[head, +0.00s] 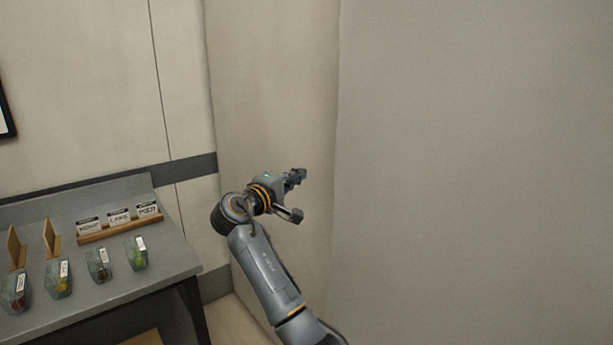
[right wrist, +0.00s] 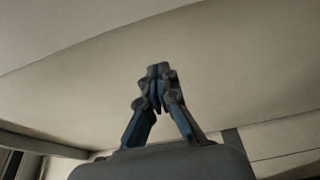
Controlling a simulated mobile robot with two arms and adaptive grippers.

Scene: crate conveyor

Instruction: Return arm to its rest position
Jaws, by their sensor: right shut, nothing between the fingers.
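My right arm (head: 266,275) rises from the bottom of the head view, bent at the wrist, in front of a plain pale wall. My right gripper (head: 296,178) is at its end, in the air to the right of the grey table and clear of it. In the right wrist view the two fingertips (right wrist: 158,76) meet, shut and empty, with only bare wall behind them. My left gripper is not in view.
A grey table (head: 130,293) stands at the lower left. On it are several small clear containers, including one with yellow-green contents (head: 137,254), a wooden card holder (head: 120,230) with white cards, and upright wooden pieces (head: 51,238). Walls stand close behind my arm.

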